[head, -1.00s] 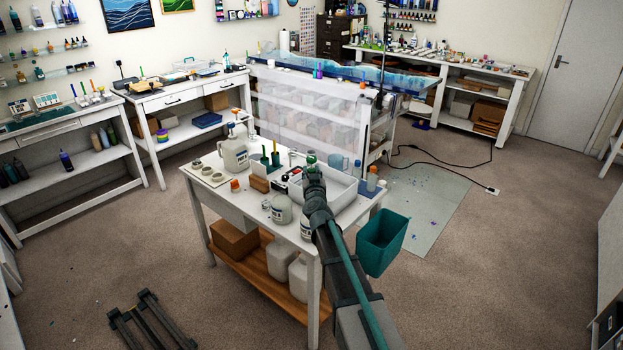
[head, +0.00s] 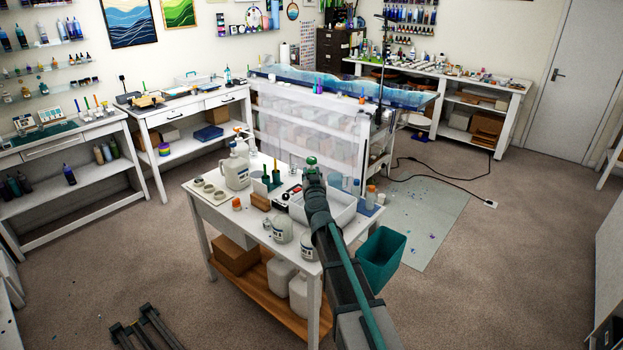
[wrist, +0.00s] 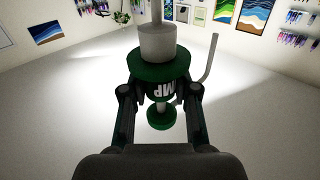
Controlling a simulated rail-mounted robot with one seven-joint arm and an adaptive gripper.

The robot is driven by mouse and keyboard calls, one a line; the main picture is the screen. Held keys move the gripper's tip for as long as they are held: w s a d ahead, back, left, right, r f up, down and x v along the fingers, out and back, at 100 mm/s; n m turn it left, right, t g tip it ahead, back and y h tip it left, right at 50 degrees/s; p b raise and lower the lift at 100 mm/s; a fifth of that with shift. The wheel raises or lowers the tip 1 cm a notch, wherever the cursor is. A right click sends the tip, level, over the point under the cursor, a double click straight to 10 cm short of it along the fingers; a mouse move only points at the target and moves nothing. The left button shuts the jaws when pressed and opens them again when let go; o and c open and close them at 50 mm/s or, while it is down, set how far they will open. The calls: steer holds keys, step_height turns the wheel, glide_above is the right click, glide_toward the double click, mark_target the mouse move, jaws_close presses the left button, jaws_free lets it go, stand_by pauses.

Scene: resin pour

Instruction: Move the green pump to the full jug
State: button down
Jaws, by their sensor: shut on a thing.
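My gripper (wrist: 160,95) is shut on the green pump (wrist: 158,68), which has a green collar, white lettering and a pale upper part. A thin bent tube shows beside it in the wrist view. In the head view my gripper, with a bit of the green pump (head: 311,161), is over the back part of the white worktable, mostly hidden behind my arm. A big white jug (head: 236,173) stands at the table's left rear. I cannot tell which jug is full.
A plastic-draped bench (head: 310,128) stands behind.

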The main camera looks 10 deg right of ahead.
mark_target(312, 159)
steer(key=shift+r, duration=3.55)
steer(key=shift+f, duration=0.15)
